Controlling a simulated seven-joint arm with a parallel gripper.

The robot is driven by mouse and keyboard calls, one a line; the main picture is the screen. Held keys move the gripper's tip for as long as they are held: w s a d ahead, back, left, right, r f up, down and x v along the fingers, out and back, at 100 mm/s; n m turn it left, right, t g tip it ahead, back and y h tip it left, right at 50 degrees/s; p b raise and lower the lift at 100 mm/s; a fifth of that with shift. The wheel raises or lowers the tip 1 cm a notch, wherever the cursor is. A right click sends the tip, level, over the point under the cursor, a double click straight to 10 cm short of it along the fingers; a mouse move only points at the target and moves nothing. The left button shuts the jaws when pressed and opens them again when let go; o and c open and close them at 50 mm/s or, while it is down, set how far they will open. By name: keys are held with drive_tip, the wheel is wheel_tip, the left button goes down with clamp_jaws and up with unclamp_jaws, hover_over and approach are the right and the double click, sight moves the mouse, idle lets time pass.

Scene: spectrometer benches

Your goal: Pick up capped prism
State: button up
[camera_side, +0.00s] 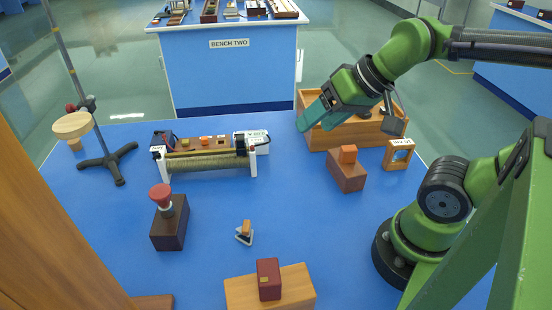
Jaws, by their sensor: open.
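My gripper (311,120) has teal fingers and is open.
A wooden box (352,135) stands at back right, near a brown block (346,178) with an orange cube and a small wooden frame (399,154). A spectrometer rail (206,162), red-knobbed dark block (169,229) and maroon block (268,279) surround the prism. Bench between is clear.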

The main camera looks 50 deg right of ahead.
drive_tip(key=n+g+h, duration=0.2)
drive_tip(key=n+g, duration=0.5)
drive_tip(key=n, duration=0.4)
approach(245, 226)
wheel_tip(245, 226, down, 5)
drive_tip(key=shift+f, duration=0.1)
drive_tip(key=shift+w+f, duration=0.15)
drive_tip(key=shift+f, duration=2.9)
drive_tip(key=shift+c, duration=0.2)
drive_tip(key=c, duration=1.1)
